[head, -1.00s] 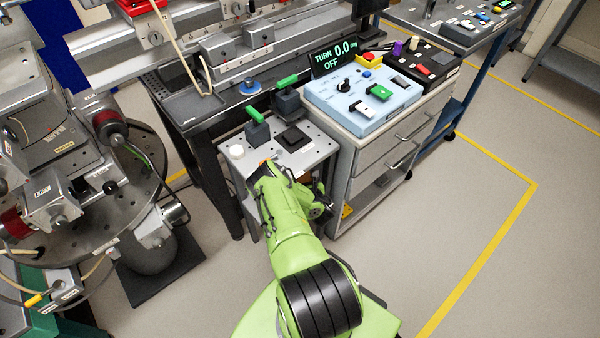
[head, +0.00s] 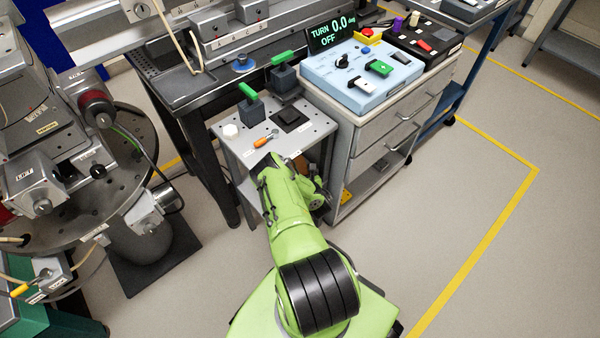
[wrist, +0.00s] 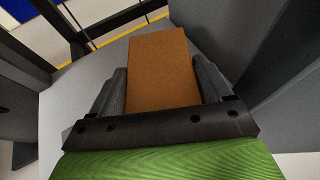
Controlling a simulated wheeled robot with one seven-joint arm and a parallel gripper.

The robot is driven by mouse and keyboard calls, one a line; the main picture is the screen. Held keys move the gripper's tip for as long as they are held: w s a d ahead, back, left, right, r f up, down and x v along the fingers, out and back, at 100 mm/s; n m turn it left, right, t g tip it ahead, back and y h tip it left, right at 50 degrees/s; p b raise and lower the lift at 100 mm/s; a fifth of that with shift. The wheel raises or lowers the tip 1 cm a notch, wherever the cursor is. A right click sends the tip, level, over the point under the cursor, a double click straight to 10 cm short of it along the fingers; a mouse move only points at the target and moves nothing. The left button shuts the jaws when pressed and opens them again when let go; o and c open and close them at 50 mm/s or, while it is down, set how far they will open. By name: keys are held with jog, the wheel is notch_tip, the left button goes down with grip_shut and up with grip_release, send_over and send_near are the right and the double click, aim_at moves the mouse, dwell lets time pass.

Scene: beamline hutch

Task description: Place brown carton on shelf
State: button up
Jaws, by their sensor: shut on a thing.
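The brown carton (wrist: 163,75) is between the two dark fingers of my gripper (wrist: 160,68) in the wrist view, with a finger against each side. It is over a flat grey surface (wrist: 80,95) that looks like the lower shelf of the small grey table. I cannot tell whether the carton touches that surface. Only a small brown patch shows there, beside the wrist under the tabletop.
The tabletop above bears two green-handled blocks, a black pad (head: 290,118), a white knob (head: 230,131) and an orange-handled tool (head: 265,141). A drawer cabinet (head: 385,130) stands close on the right. Dark table legs and panels flank the space in the wrist view. Floor is clear at right.

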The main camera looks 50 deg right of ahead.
jog(key=shift+f, duration=0.45)
jog(key=o, duration=1.3)
jog(key=shift+p+v, duration=2.9)
jog(key=shift+v, duration=5)
jog(key=shift+r, duration=0.1)
